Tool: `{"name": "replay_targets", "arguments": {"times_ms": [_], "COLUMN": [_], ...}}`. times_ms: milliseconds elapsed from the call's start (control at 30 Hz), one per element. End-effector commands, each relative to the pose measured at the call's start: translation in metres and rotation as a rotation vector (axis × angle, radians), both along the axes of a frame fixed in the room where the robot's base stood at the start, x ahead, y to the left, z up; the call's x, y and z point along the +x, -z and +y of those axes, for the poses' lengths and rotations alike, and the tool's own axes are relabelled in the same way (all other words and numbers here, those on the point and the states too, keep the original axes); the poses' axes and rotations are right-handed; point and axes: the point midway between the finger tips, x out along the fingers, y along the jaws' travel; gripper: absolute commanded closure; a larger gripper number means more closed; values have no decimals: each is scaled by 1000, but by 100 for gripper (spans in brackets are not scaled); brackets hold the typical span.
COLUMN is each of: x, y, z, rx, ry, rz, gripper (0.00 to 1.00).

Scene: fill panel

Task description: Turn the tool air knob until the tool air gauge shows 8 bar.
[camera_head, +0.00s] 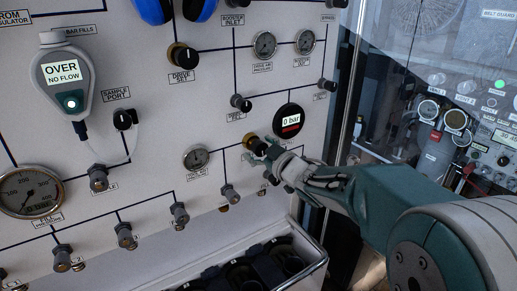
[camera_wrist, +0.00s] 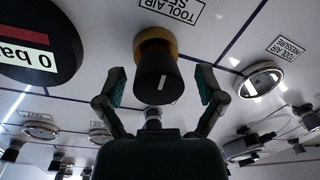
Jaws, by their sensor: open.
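The tool air knob (camera_wrist: 157,75), labelled TOOL AIR SET, is black with a brass collar and a white mark on its face. It also shows in the head view (camera_head: 259,147). My gripper (camera_wrist: 161,86) is open, with one finger on each side of the knob and visible gaps between. In the head view my gripper (camera_head: 277,160) is right at the knob and partly covers it. The tool air gauge (camera_wrist: 261,82), labelled TOOL AIR PRESSURE, is right of the knob in the wrist view and left of it in the head view (camera_head: 196,158). Its needle is too small to read.
A round black display (camera_head: 289,121) reading 0 bar sits just above the knob. Several small valves line the panel below, including one (camera_head: 229,193) near my gripper. A rail-fronted bin (camera_head: 312,268) juts out underneath. A glass edge (camera_head: 345,90) stands to the right.

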Motion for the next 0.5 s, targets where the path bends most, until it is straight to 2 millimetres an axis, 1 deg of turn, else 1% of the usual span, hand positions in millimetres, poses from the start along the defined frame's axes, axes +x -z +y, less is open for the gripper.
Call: {"name": "replay_targets", "arguments": {"times_ms": [167,267,500], "x": [-8,-22,-62], "y": [-1,-1,-1], "z": [-7,-18,-49], "rx": [0,0,-1], "ry": [2,4,4], "rz": [-1,0,0], "gripper": [12,12,12]}}
